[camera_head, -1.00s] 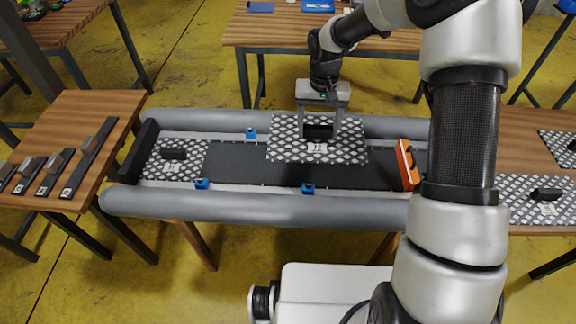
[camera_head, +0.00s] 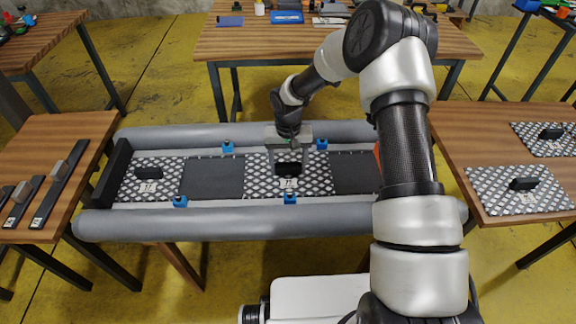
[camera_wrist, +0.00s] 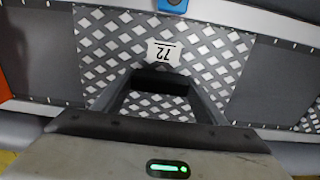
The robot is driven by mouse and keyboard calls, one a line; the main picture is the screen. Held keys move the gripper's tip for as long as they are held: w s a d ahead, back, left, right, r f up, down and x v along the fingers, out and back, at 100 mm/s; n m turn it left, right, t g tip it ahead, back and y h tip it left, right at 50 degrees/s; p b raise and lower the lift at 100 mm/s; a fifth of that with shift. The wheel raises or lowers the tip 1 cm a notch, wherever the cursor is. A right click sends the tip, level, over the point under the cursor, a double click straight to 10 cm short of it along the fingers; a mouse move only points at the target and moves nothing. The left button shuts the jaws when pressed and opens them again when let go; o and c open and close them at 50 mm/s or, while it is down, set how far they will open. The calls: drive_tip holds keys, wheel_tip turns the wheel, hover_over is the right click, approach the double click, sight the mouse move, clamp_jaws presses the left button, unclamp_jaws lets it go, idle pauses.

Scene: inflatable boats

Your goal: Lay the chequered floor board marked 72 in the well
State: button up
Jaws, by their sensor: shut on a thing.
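The chequered floor board marked 72 (camera_head: 313,184) lies flat in the well between the boat's two grey tubes, with bare dark floor on both sides of it. It also fills the middle of the wrist view (camera_wrist: 113,45), where its label reads 72. My gripper (camera_head: 288,166) is above the board, shut on the black handle block (camera_wrist: 158,80) at its middle. The well (camera_head: 212,178) shows dark bare floor left of the board. Whether the board is fully seated cannot be told for its whole edge.
Another chequered board (camera_head: 133,187) lies at the well's left end, beside a black end wall (camera_head: 111,174). Blue clips (camera_head: 290,198) sit along both tubes. Two more chequered boards lie on the right table (camera_head: 452,150). Dark strips with blocks lie on the left table (camera_head: 28,150).

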drive_tip(key=shift+r, duration=0.1)
drive_tip(key=shift+f, duration=0.2)
drive_tip(key=o, duration=1.4)
drive_tip(key=shift+o, duration=0.2)
